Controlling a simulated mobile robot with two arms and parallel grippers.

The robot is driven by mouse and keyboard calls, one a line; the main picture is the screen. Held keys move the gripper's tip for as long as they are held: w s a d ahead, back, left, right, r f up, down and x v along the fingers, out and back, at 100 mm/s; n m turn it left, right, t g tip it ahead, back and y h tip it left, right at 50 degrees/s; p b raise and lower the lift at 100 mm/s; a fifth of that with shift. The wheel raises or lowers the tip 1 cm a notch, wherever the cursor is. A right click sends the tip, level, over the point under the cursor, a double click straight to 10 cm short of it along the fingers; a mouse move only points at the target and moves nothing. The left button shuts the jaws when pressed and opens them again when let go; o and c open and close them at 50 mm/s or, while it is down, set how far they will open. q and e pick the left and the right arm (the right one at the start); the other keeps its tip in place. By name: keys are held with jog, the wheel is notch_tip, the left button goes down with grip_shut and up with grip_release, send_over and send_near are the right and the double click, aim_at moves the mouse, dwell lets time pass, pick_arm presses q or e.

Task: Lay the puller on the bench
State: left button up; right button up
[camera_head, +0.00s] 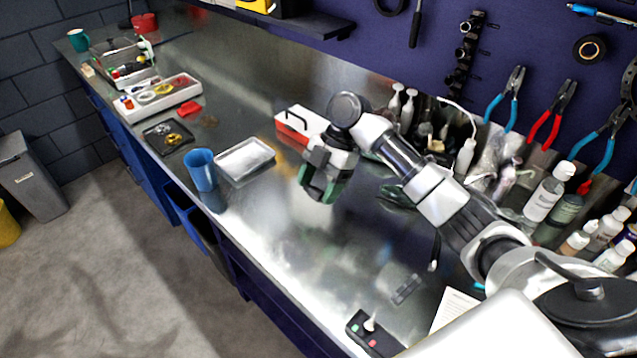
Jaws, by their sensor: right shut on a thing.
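My right gripper (322,187) hangs over the middle of the steel bench (300,240), pointing down, with green-tipped fingers. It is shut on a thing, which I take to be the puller. The thing is almost wholly hidden by the fingers, so its shape cannot be told. The gripper appears to be above the bench top, with a pale reflection beneath it. My left gripper is not in view.
Bottles (548,192) crowd the right rear. A switch box (365,335) lies in front. The bench below the gripper is largely clear.

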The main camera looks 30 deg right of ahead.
notch_tip(320, 180, down, 3)
jog(key=shift+f+b, duration=0.1)
jog(key=shift+b, duration=1.05)
jog(key=shift+f+b, duration=0.65)
jog(key=shift+f, duration=1.15)
jog(key=o, duration=1)
jog(key=b+v, duration=0.1)
jog(key=v, duration=0.9)
jog(key=shift+w+d+r, duration=0.1)
jog(key=shift+d+r, duration=0.1)
jog(key=shift+r, duration=0.15)
jog(key=shift+f, duration=0.1)
